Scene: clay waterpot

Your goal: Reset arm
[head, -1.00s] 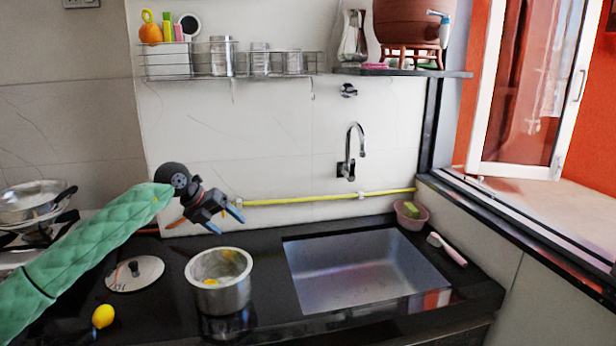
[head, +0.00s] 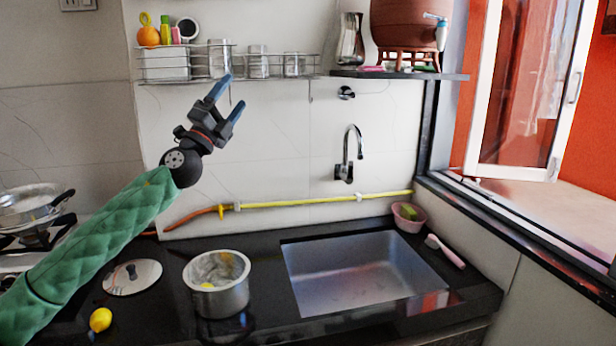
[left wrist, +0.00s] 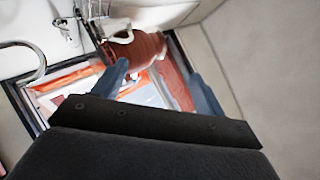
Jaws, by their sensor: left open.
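My left gripper (head: 227,101) is raised in the head view, in front of the tiled wall and just below the wire shelf. Its two blue fingers point up and to the right, apart and with nothing between them. In the left wrist view, the open fingers (left wrist: 160,85) show with the clay waterpot (left wrist: 135,48) far beyond them. In the head view the clay waterpot (head: 405,22) stands on a stand on the upper right shelf, its top cut off by the frame. My right gripper is not in view.
A steel pot (head: 222,296) stands on the dark counter below my arm, beside a lid (head: 148,275) and a lemon (head: 101,319). The wire shelf (head: 165,72) holds jars near my fingertips. The sink (head: 350,275) looks empty. A window (head: 520,90) stands open at right.

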